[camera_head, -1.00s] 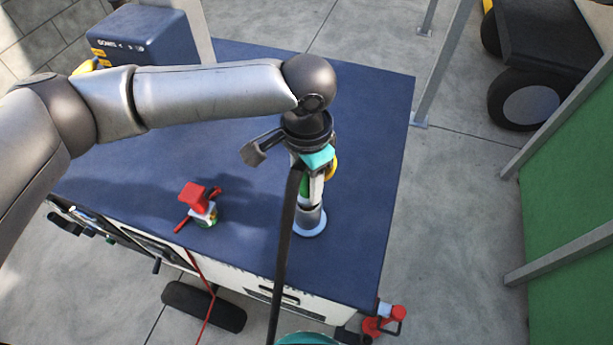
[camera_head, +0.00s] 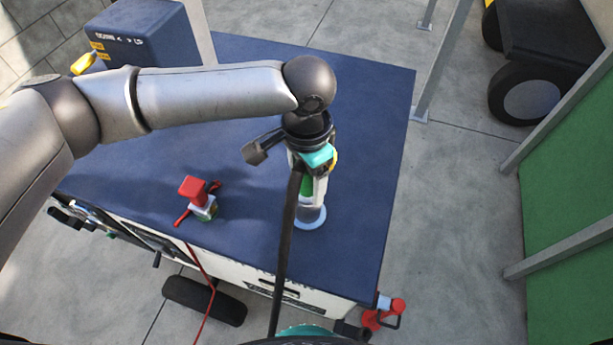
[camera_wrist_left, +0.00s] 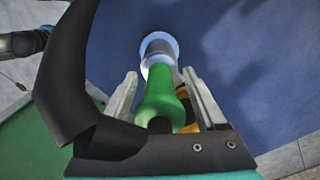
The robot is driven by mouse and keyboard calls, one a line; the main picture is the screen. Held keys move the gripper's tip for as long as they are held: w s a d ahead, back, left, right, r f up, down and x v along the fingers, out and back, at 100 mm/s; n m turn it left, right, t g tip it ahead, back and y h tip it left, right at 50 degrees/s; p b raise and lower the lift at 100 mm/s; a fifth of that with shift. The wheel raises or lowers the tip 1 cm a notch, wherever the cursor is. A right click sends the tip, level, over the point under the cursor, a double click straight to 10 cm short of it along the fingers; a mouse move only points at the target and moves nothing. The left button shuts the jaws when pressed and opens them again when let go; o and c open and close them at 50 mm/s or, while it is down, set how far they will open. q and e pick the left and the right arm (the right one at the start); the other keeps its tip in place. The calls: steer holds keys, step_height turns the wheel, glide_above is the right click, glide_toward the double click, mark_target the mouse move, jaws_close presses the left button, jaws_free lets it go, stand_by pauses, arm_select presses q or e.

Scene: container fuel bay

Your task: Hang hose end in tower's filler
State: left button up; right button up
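The hose end is a green nozzle (camera_head: 306,187) with a black hose (camera_head: 284,262) running down from it. It stands nearly upright over a pale blue ring (camera_head: 310,219) on the blue top, which appears to be the filler. In the left wrist view, the green nozzle (camera_wrist_left: 160,100) lines up with a silver neck (camera_wrist_left: 158,66) inside the pale ring (camera_wrist_left: 158,42). Whether it is fully seated cannot be told. My left gripper (camera_head: 313,183) is around the nozzle. Its grey fingers (camera_wrist_left: 162,82) stand on both sides, with narrow gaps visible. My right gripper is not clearly seen.
A red-handled fitting (camera_head: 197,200) stands left of the nozzle on the blue top (camera_head: 365,140). A dark blue box (camera_head: 145,42) is at the back left. A red item (camera_head: 383,314) is by the front right corner. Grey posts and a green panel (camera_head: 570,200) are at right.

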arm_select(q)
steer(key=shift+o, duration=0.6)
step_height(320, 180, up, 15)
steer(key=shift+r, duration=0.15)
steer(key=shift+s, duration=0.1)
stand_by(0.4)
